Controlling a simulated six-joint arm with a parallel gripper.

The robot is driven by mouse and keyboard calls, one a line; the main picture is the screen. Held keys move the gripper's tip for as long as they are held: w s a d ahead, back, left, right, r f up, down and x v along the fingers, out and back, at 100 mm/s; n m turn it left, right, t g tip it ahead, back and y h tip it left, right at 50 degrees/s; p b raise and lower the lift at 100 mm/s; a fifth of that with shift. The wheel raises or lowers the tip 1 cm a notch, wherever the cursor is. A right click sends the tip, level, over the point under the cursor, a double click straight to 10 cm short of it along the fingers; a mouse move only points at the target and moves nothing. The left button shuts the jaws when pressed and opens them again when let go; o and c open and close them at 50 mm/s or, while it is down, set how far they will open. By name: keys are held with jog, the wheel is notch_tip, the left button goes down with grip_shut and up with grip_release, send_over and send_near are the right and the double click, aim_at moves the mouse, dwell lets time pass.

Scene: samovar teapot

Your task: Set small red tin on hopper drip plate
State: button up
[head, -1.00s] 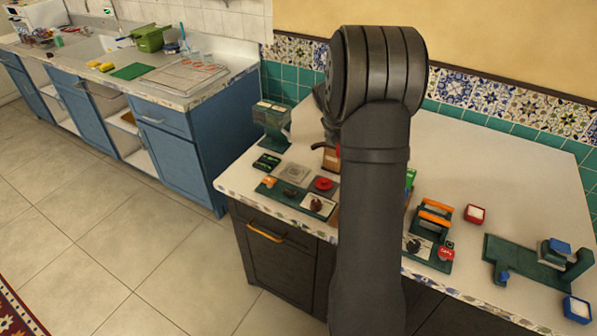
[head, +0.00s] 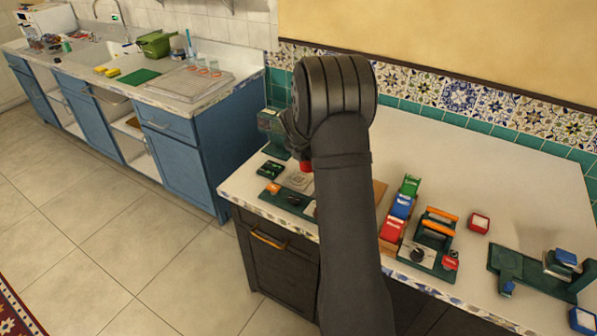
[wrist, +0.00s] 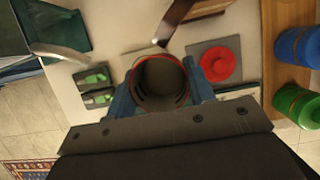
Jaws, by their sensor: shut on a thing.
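My gripper (wrist: 160,92) is shut around the small red tin (wrist: 160,82). In the wrist view I look down into its open top, with a red rim and dark inside, between blue fingers. In the head view the red tin (head: 306,167) shows as a small red patch below my gripper (head: 300,148), which my arm partly hides. The teal hopper (head: 271,123) stands at the back left of the counter, just left of my gripper. Teal hopper parts (wrist: 60,25) show at the wrist view's upper left, apart from the tin. I cannot clearly make out the drip plate.
A teal block with green switches (wrist: 95,85) lies left of the tin, and a red round knob (wrist: 218,62) lies right. A curved metal piece (wrist: 185,20) is close above the tin. Blue (wrist: 300,45) and green (wrist: 297,103) tins stand at right. The counter's back right is clear.

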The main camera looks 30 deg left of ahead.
jog(key=a+f, duration=0.2)
jog(key=a, duration=0.1)
jog(key=shift+s+a, duration=0.15)
jog(key=shift+s, duration=0.05)
jog(key=shift+f, duration=2)
jog(key=shift+f, duration=0.1)
jog(key=o, duration=1)
jog(key=v, duration=1.2)
